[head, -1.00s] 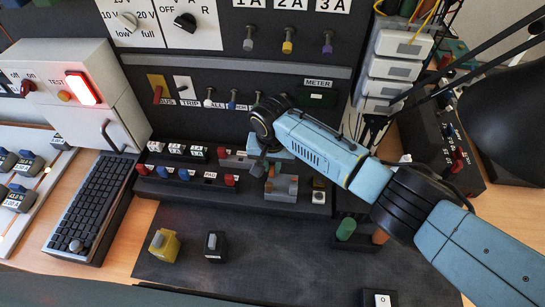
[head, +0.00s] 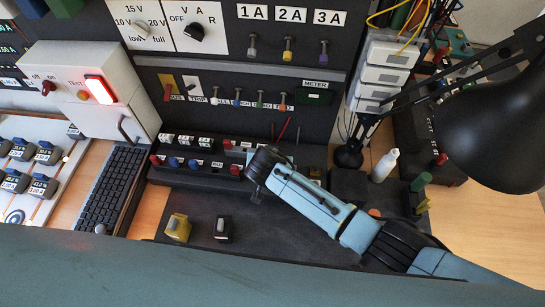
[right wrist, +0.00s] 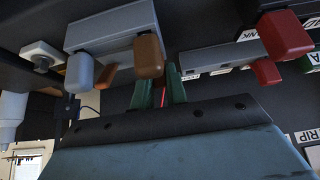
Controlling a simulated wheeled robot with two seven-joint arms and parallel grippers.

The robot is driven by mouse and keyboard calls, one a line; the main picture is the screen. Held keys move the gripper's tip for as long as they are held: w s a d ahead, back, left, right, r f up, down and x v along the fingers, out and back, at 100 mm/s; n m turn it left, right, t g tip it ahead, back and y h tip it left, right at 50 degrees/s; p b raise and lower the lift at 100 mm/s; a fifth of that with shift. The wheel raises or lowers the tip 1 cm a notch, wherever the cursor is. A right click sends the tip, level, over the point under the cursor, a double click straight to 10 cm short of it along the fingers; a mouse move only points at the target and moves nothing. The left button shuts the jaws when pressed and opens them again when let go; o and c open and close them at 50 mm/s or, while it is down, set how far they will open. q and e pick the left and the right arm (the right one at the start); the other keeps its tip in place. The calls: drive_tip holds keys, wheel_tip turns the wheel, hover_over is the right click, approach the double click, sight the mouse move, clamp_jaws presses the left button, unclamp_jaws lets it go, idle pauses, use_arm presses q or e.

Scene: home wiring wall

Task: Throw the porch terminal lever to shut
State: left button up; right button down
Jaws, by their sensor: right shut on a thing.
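In the right wrist view a grey terminal block (right wrist: 112,38) carries an orange lever (right wrist: 150,56) and a pale grey lever (right wrist: 79,72). My right gripper (right wrist: 158,84) has its green fingers on either side of the orange lever's end and is shut on it. A thin red strip shows between the fingers. In the head view my right gripper (head: 258,168) reaches the row of terminals below the panel; its hand hides the block and its levers. I cannot read a porch label. My left gripper is not in view.
Another block with a red lever (right wrist: 268,72) is beside the gripper in the wrist view. A yellow block (head: 178,228) and a black switch (head: 223,228) stand on the dark mat. A white bottle (head: 385,165) and a black lamp (head: 488,125) are at the right.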

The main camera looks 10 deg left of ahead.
idle(0.5)
drive_tip(key=c, duration=1.7)
unclamp_jaws()
drive_tip(key=shift+s, duration=0.1)
drive_tip(key=p+v, duration=0.2)
drive_tip(key=v, duration=1.1)
drive_tip(key=shift+s+p, duration=0.2)
drive_tip(key=shift+p, duration=0.1)
